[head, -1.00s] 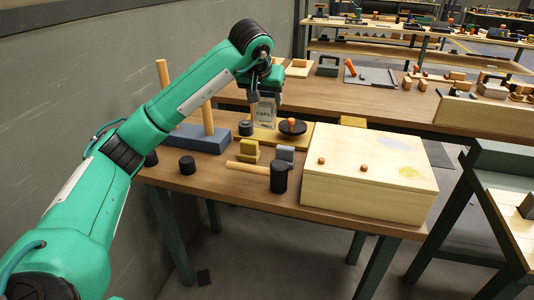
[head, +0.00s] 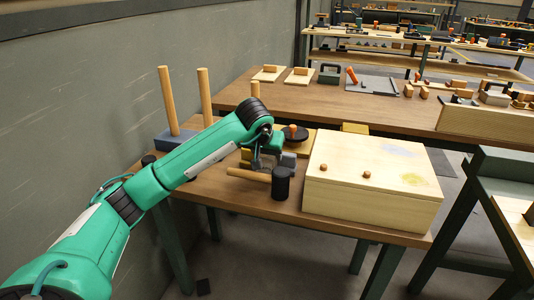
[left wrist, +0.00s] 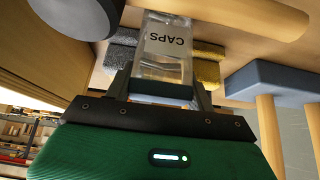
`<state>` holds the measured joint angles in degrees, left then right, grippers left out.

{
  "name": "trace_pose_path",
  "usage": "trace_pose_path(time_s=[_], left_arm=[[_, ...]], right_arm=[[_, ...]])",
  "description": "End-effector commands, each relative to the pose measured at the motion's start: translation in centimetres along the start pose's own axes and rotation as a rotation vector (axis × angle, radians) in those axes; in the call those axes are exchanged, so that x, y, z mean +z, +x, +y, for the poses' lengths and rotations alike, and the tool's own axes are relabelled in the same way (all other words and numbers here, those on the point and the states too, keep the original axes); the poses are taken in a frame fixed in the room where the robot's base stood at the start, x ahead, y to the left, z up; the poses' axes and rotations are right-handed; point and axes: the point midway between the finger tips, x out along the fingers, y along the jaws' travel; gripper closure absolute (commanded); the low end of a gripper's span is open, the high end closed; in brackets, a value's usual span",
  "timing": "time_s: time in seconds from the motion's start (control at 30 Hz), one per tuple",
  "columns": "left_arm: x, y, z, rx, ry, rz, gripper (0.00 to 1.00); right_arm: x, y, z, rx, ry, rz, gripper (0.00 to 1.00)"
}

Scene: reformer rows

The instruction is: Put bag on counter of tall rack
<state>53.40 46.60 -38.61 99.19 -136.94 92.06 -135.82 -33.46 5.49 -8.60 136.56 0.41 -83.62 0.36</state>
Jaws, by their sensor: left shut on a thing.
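My left gripper (head: 264,160) hangs low over the near brown table (head: 225,197). It is shut on a clear bag labelled CAPS, seen in the left wrist view (left wrist: 165,50) between the two dark fingers (left wrist: 163,92). In the head view the bag is mostly hidden by the gripper and the things around it. I cannot tell whether it touches the table. A shelved rack (head: 405,58) stands at the back, with small things on its levels; I cannot tell if it is the tall rack. My right gripper is not in view.
A mallet with a black head (head: 281,183) and wooden handle (head: 248,175) lies close to the gripper. Grey and yellow blocks (left wrist: 207,62) are behind the bag. A large wooden box (head: 370,200) fills the right side. Wooden posts (head: 204,97) rise from a blue base (head: 173,138).

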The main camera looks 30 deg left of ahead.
Motion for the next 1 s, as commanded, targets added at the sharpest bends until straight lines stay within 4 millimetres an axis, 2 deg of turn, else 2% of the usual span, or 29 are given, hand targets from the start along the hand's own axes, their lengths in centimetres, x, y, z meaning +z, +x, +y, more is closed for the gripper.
trace_pose_path(time_s=[0.33,0.37,0.47,0.83,1.0], left_arm=[[0.1,0.2,0.0,0.000,0.000,0.003,0.72],[0.1,0.2,0.0,0.000,0.000,0.002,0.42],[0.1,0.2,0.0,0.000,0.000,0.002,0.24],[-0.2,-0.3,0.0,0.001,-0.001,0.002,0.24],[-0.2,-3.1,0.0,0.000,0.001,0.006,0.24]], right_arm=[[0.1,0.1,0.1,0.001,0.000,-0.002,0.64],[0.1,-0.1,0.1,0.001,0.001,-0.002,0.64],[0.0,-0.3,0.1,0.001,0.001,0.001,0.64],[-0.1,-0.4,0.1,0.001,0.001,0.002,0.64],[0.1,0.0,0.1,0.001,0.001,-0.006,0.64]])
